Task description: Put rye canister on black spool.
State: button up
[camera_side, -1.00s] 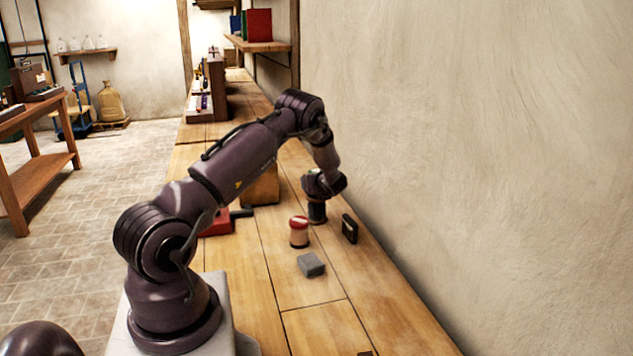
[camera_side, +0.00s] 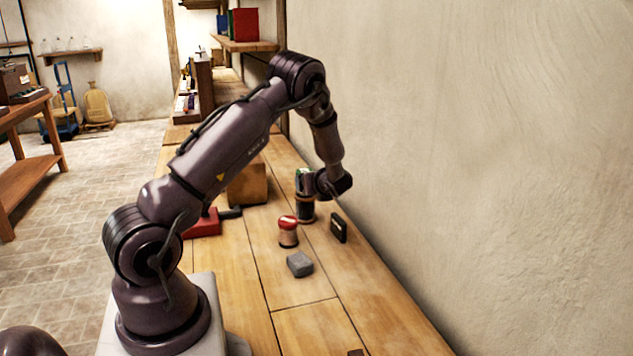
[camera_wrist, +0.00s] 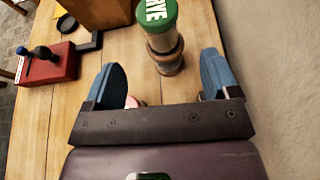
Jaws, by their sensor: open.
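The rye canister (camera_side: 304,181), with a green lid, stands upright on the black spool (camera_side: 306,210) in the side view. In the wrist view the canister's green lid (camera_wrist: 157,14) reads RYE, and the spool (camera_wrist: 169,62) is below it. My gripper (camera_side: 330,186) is just right of the canister in the side view. In the wrist view my gripper (camera_wrist: 160,75) has its two blue fingers wide apart, with nothing held between them. The canister and spool show beyond the fingertips, apart from them.
A red-topped canister (camera_side: 288,231) stands in front of the spool. A grey block (camera_side: 299,264) and a dark flat upright item (camera_side: 339,228) are close by. A red box (camera_side: 203,224) and a wooden block (camera_side: 248,184) are to the left. The wall borders the bench at right.

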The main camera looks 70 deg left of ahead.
jog(key=s+d+r+n+h, duration=0.2)
jog(key=d+r+n+h, duration=0.1)
jog(key=d+r+n, duration=0.45)
jog(key=s+d+r+n+h, duration=0.2)
jog(key=s+d+r+n, duration=0.15)
jog(key=d+r, duration=0.6)
jog(key=s+d+r+n+t+h, duration=0.1)
jog(key=s+d+n+t+h, duration=0.1)
jog(key=d, duration=0.9)
jog(key=s+d+r+n+t+h, duration=0.2)
jog(key=s+d+n+h, duration=0.3)
jog(key=s+d, duration=0.3)
jog(key=d+t+h, duration=0.1)
jog(key=d, duration=0.2)
jog(key=shift+d+t, duration=0.2)
jog(key=shift+t, duration=0.1)
